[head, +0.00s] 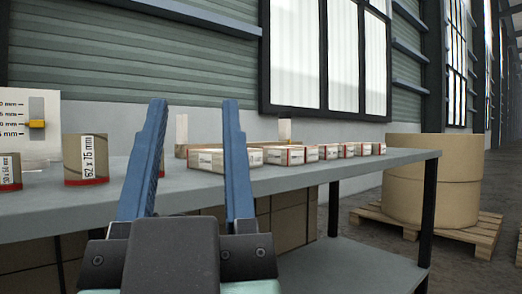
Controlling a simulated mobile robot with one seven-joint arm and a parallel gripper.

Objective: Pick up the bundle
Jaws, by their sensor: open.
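My gripper (194,104) is open and empty, its two blue fingers pointing up and forward over the near edge of the grey bench (180,190). No single item is clearly marked as the bundle. A row of white packs (284,156) with red edges lies along the bench to the right of my fingers. The nearest-left pack (212,160) shows between my fingers, partly hidden by the right one. A brown block (88,160) labelled 62 x 75 mm stands to the left, apart from my gripper. A smaller labelled brown block (10,172) is cut by the left edge.
A white panel (28,112) with a yellow slider stands at the back left. A low wooden frame (182,136) with uprights is behind the packs. A large brown roll (430,190) rests on a pallet (482,240) at right. Brown boxes (290,222) sit under the bench.

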